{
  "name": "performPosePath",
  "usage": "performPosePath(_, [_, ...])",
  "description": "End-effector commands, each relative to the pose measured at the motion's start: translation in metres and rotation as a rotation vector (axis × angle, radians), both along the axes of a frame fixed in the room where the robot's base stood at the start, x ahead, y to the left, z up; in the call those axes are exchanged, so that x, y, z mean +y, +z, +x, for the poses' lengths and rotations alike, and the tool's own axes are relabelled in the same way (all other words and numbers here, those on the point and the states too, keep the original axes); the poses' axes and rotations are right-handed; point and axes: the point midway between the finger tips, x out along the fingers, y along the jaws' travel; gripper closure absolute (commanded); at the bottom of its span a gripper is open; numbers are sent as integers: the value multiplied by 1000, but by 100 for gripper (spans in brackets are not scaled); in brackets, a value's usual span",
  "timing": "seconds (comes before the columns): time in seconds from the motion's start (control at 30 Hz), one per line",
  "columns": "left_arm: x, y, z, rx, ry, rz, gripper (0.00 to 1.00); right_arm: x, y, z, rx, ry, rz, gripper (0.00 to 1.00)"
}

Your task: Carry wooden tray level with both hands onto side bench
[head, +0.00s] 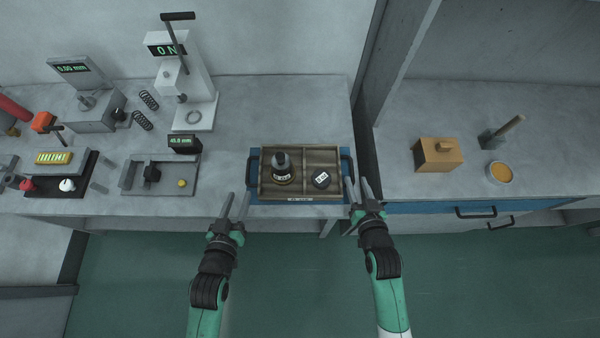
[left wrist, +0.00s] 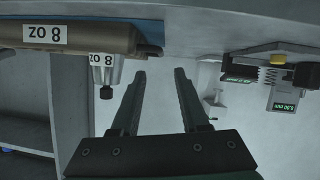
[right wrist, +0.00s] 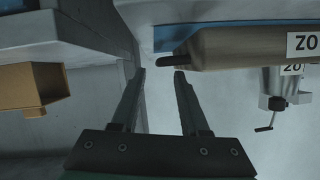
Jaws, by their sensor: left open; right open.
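The wooden tray (head: 293,196) sits at the front edge of the left bench on a blue base (head: 254,165), with a black handle at each end. My left gripper (head: 236,205) is open and empty, just left of the tray's front left corner. My right gripper (head: 357,190) is open and empty, close beside the tray's right handle (head: 347,170). The tray also shows in the left wrist view (left wrist: 90,38) and the right wrist view (right wrist: 235,48). Neither gripper visibly holds it.
The side bench (head: 420,115) stands right across a narrow gap, carrying a wooden box (head: 438,155), a round tub (head: 500,172) and a handled tool (head: 505,132). Its left part is clear. Gauges and a press (head: 185,90) stand left of the tray.

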Motion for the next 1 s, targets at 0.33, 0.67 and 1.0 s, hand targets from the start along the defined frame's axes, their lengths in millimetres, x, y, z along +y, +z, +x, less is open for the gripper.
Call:
performPosePath(0.33, [0,0,0,0,0,0,55,-5,21,-51,1,-1,0,55])
performPosePath(0.67, [0,0,0,0,0,0,55,-6,22,-54,1,-1,0,55])
performPosePath(1.0, [1,6,5,-13,2,-1,55,-6,28,-49,-13,-1,1,55])
